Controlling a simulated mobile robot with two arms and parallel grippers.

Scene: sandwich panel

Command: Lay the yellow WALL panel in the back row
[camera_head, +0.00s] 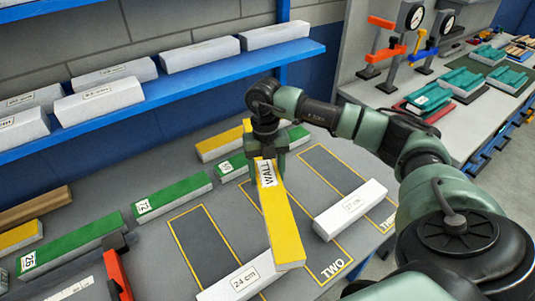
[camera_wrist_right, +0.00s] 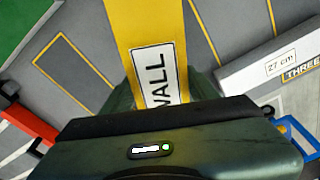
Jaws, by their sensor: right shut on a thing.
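The long yellow WALL panel (camera_head: 284,232) has a white label at its far end and slants across the middle of the table in the head view. My right gripper (camera_head: 267,158) is shut on its labelled end. In the right wrist view the WALL panel (camera_wrist_right: 143,22) runs up and away from my right gripper (camera_wrist_right: 155,105). The panel appears raised over the outlined slots, though its exact height is unclear. Along the back lie a yellow panel (camera_head: 219,146) and a green panel (camera_head: 178,197) labelled 72. My left gripper is not in view.
White blocks marked 24 cm (camera_head: 240,280) and 27 cm (camera_head: 350,208) lie at the slots' near ends. A red-handled tool (camera_head: 117,272) stands front left. A blue shelf (camera_head: 200,82) with white blocks overhangs behind. Bare outlined slots (camera_head: 332,168) show right of the panel.

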